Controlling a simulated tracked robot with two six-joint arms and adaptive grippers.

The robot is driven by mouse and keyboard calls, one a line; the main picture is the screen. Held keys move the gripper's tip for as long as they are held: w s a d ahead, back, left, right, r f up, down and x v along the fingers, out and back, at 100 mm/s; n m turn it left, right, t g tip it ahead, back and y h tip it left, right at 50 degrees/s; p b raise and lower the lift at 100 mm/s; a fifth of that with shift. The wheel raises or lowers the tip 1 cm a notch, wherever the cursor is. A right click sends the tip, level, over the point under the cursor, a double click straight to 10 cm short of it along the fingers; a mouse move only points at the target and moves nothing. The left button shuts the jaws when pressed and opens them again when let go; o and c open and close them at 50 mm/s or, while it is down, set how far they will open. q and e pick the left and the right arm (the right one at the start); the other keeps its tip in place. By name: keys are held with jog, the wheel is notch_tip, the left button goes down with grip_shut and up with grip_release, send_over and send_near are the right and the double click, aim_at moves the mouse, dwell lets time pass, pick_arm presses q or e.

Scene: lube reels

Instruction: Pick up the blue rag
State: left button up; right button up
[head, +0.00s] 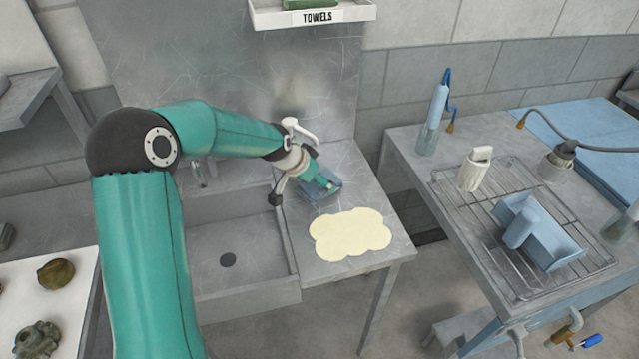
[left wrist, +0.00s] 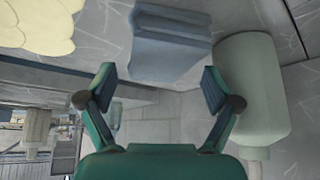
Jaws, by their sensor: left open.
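The blue rag (head: 333,187) lies on the metal counter to the right of the sink, partly hidden by my left gripper (head: 326,184). In the left wrist view the rag (left wrist: 172,40) is a folded blue-grey block just beyond the fingertips. My left gripper (left wrist: 158,86) is open there, its two fingers spread wide with nothing between them. The rag sits ahead of the gap; whether a finger touches it I cannot tell. My right gripper is in neither view.
A cream patch (head: 350,233) lies on the counter in front of the rag. The sink basin (head: 230,290) is to the left. A pale green cylinder (left wrist: 250,88) stands close beside the right finger. A separate bench (head: 405,150) with a wire rack is at right.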

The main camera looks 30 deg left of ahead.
pick_arm(q)
jog(key=shift+x, duration=1.5)
jog(key=shift+c, duration=0.3)
jog(key=c, duration=1)
jog(key=shift+r, duration=0.15)
